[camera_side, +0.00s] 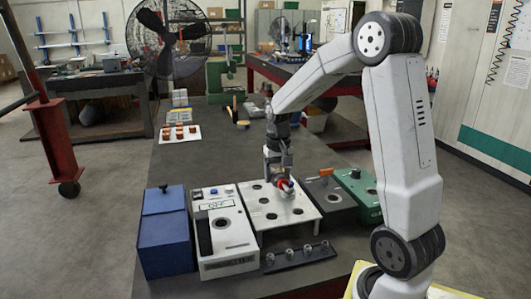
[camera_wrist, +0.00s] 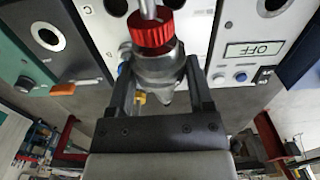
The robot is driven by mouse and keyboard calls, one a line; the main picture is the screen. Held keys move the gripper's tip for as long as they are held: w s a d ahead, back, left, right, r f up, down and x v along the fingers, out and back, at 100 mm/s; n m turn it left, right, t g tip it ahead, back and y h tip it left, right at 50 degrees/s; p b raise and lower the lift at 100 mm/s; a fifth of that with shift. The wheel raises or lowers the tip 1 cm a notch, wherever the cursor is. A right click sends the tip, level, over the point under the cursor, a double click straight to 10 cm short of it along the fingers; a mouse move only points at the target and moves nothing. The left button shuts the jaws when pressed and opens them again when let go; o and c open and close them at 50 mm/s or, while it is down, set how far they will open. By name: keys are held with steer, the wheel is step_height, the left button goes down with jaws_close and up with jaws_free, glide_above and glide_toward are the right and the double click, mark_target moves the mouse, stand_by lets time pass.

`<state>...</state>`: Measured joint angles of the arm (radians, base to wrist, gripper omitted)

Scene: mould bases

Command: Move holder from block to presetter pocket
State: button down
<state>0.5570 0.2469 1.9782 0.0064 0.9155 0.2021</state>
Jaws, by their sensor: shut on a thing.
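My gripper (camera_wrist: 158,85) is shut on a grey metal holder (camera_wrist: 155,68) with a red ring, one finger on each side of it. In the side view my gripper (camera_side: 279,178) points down over the right part of the white block (camera_side: 251,218), a plate with several dark holes. The holder's red ring (camera_side: 283,184) shows just under the fingers. I cannot tell whether the holder's lower end is in a hole or above it. The white presetter (camera_side: 229,249), with an "OFF" display and a round dark pocket (camera_side: 222,223), stands left of the block.
A blue box (camera_side: 165,235) stands left of the presetter. A dark grey box (camera_side: 341,203) with an orange handle and a green box (camera_side: 367,199) stand right of the block. A dark rack (camera_side: 299,259) with small metal pieces lies in front.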

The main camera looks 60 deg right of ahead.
steer(key=w+d+f, duration=0.2)
steer(key=w+f, duration=0.3)
steer(key=shift+d, duration=0.15)
steer(key=shift+f, duration=0.1)
steer(key=shift+w+d+f, duration=0.15)
steer(key=shift+w+f, duration=0.05)
steer(key=shift+f, duration=0.8)
steer(key=shift+w+d+f, duration=0.1)
steer(key=shift+w+f, duration=0.1)
steer(key=shift+f, duration=0.8)
steer(key=shift+f, duration=0.15)
jaws_free()
